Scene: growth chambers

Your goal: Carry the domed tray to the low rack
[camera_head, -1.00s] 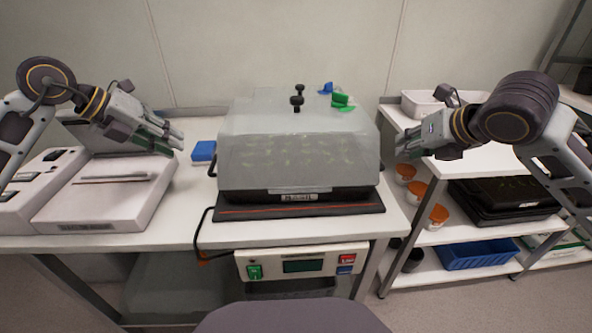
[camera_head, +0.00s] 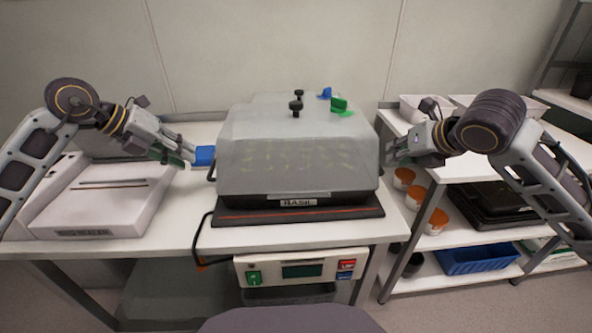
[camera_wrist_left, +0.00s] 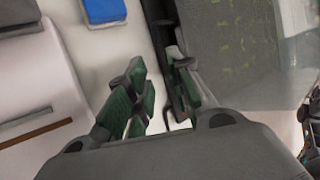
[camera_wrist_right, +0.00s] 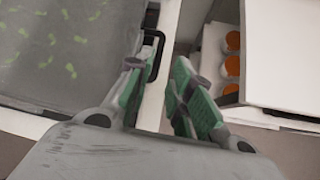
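The domed tray (camera_head: 299,160) is a dark tray under a clear grey dome with seedlings inside. It sits on a dark mat (camera_head: 240,217) on the white bench. My left gripper (camera_head: 190,157) is open just left of the tray; in the left wrist view the tray's dark handle (camera_wrist_left: 171,62) lies close beyond the fingers (camera_wrist_left: 160,92). My right gripper (camera_head: 391,154) is open just right of the tray; in the right wrist view the other handle (camera_wrist_right: 157,50) shows ahead of the fingers (camera_wrist_right: 157,85). The low rack (camera_head: 478,172) stands at the right.
A blue block (camera_head: 205,155) is beside the left gripper. A white device (camera_head: 95,205) stands at the bench's left. The rack holds black trays (camera_head: 490,207), orange-lidded jars (camera_head: 416,194), a blue bin (camera_head: 478,259) and white bins at the back of its top. Much of the rack's top looks bare.

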